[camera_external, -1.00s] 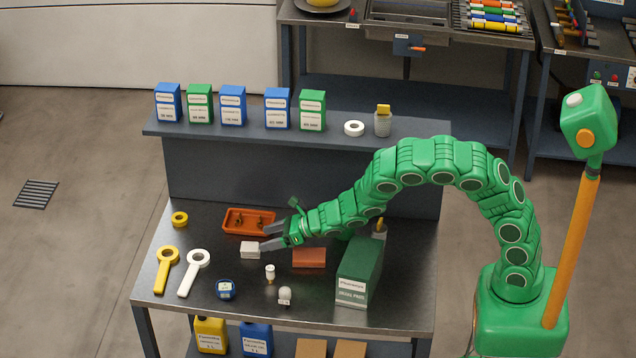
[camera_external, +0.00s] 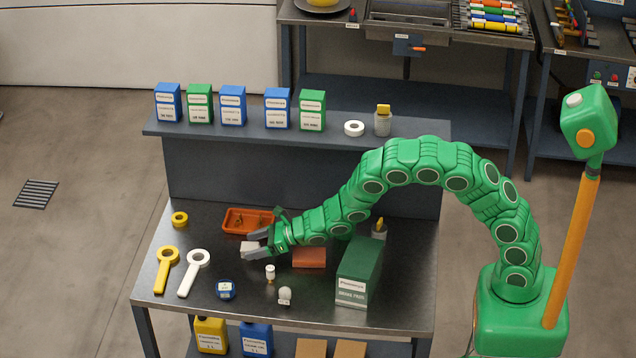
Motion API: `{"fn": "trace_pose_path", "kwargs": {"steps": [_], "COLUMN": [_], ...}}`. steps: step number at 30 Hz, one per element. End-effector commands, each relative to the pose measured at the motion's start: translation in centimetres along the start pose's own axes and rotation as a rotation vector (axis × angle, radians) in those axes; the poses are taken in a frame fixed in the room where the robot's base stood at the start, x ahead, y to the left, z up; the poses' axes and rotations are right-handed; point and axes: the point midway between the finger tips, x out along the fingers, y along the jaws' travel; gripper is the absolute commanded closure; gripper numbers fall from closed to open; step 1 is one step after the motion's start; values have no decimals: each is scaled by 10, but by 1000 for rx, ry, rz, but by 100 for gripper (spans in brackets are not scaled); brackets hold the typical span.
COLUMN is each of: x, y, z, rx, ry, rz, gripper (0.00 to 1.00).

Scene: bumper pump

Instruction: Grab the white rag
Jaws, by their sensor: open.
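The white rag looks like a small whitish folded block (camera_external: 248,248) on the dark table, just in front of the orange tray. My gripper (camera_external: 256,243) is open, and its grey fingers reach left to the block. The fingers partly cover the block's right side. I cannot tell from this view whether they touch it or how far they straddle it.
An orange tray (camera_external: 238,221) with small parts lies right behind the block. A reddish-brown block (camera_external: 309,258), a green box (camera_external: 358,272), a small white bottle (camera_external: 270,273) and a blue round tin (camera_external: 226,289) stand nearby. Yellow (camera_external: 165,270) and white (camera_external: 194,272) ring-headed tools lie left.

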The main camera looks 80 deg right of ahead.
Motion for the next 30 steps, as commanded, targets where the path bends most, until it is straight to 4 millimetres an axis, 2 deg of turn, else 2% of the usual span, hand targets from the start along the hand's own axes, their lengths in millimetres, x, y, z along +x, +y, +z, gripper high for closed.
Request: {"fn": "trace_pose_path", "kwargs": {"steps": [9,20,30], "x": [1,1,0], "y": [0,0,0], "z": [0,-1,2], "rx": [1,1,0], "ry": [1,2,1], "rz": [0,0,0], "gripper": [23,77,77]}}
